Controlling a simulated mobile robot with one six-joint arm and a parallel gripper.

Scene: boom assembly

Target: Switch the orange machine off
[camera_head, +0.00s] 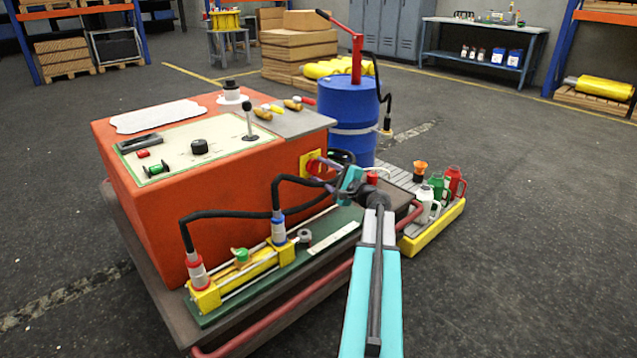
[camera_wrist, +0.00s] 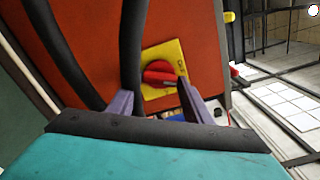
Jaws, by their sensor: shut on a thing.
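The orange machine (camera_head: 240,180) is a large box on a dark wheeled base, left of centre in the head view. On its right side face is a yellow plate (camera_head: 305,164) with a red rotary switch knob (camera_head: 314,166). My gripper (camera_head: 322,172) reaches that face from the right. In the wrist view the red knob (camera_wrist: 160,74) lies between the two purple fingers of my gripper (camera_wrist: 156,92), on the yellow plate (camera_wrist: 155,92). The fingers are shut on the knob. Small lettering on the plate is too blurred to read surely.
A blue drum (camera_head: 352,110) stands behind my gripper. Bottles (camera_head: 440,188) stand on a yellow-edged tray (camera_head: 432,232) to the right.

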